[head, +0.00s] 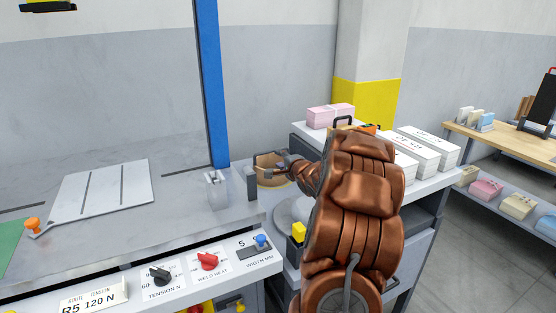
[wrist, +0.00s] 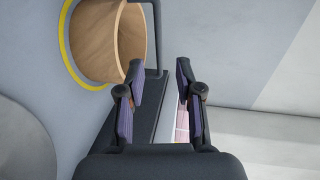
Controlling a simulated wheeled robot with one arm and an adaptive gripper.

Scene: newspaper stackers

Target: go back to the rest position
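My gripper (wrist: 160,85) is open in the wrist view, with its two dark padded fingers apart and nothing held between them. In the head view my copper-coloured arm reaches away from me, and its far end is beside a brown round container (head: 268,162); the gripper is small and partly hidden there. The container also shows in the wrist view (wrist: 131,45), up and left of the fingers, inside a yellow ring (wrist: 66,55).
A dark bracket (wrist: 156,35) stands close to the fingers. Pink bundles (head: 330,115) and white paper stacks (head: 425,145) lie behind my arm. A control panel (head: 185,277) is in front.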

